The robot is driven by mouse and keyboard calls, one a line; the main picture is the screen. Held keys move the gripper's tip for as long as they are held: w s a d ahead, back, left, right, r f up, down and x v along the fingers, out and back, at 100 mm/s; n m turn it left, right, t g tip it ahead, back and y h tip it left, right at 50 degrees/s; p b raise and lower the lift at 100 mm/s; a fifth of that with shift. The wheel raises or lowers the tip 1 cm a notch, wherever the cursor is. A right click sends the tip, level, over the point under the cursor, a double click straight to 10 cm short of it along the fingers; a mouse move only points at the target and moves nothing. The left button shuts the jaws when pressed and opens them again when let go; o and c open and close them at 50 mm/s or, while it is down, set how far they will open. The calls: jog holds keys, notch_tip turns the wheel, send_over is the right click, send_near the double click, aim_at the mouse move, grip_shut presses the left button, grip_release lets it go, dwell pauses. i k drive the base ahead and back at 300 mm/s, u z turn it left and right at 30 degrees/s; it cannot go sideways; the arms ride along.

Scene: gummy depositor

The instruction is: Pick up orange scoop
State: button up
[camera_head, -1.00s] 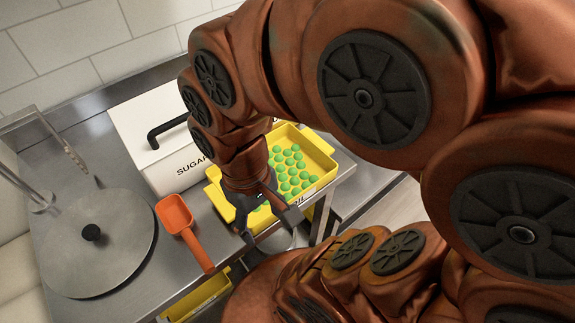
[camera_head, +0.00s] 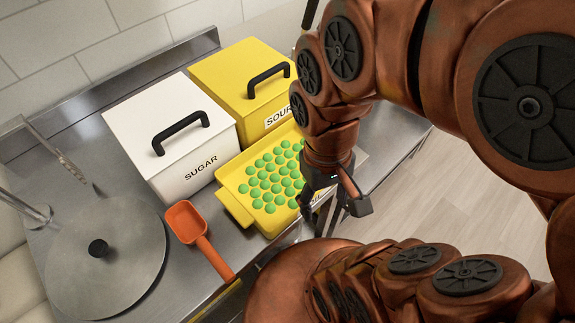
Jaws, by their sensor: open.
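The orange scoop (camera_head: 186,223) lies on the steel counter, left of the yellow tray. Its bowl is toward the back and its handle runs down and right to the counter's front edge. My gripper (camera_head: 334,213) is open and empty, pointing down near the front right side of the yellow tray. It is well to the right of the scoop and not touching it.
The yellow tray (camera_head: 232,207) holds many green gummies. A white SUGAR box (camera_head: 190,165) and a yellow SOUR box (camera_head: 240,78) with black handles stand behind. A round steel lid (camera_head: 125,250) with a black knob is at left. Bare steel counter (camera_head: 95,175) shows behind the lid.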

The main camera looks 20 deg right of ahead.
aim_at(190, 228)
jog(key=k, duration=0.5)
jog(key=u, duration=0.4)
jog(key=i, duration=0.4)
jog(key=u, duration=1.1)
jog(key=k, duration=0.7)
jog(key=u, duration=1.3)
jog(key=k, duration=0.8)
jog(key=u, duration=0.75)
